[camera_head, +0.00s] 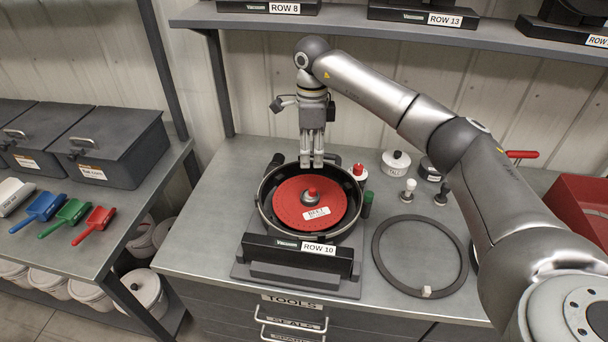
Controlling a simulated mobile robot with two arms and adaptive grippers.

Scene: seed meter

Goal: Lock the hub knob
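The hub knob (311,192) is a small red knob on a grey round hub at the centre of the red seed plate (287,209). The plate lies in the round black meter housing (267,222), behind the ROW 10 label. My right gripper (312,163) points straight down over the back part of the housing, behind the knob and apart from it. Its fingers look close together, but I cannot tell whether they are shut. I see nothing held between them. My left gripper is not in view.
A large black ring (378,253) lies right of the meter. A white lidded pot (396,161) and small knobs stand behind it. A red bin (585,205) is at the right. Dark bins and coloured scoops (72,212) are on the left bench. A shelf (380,24) runs above.

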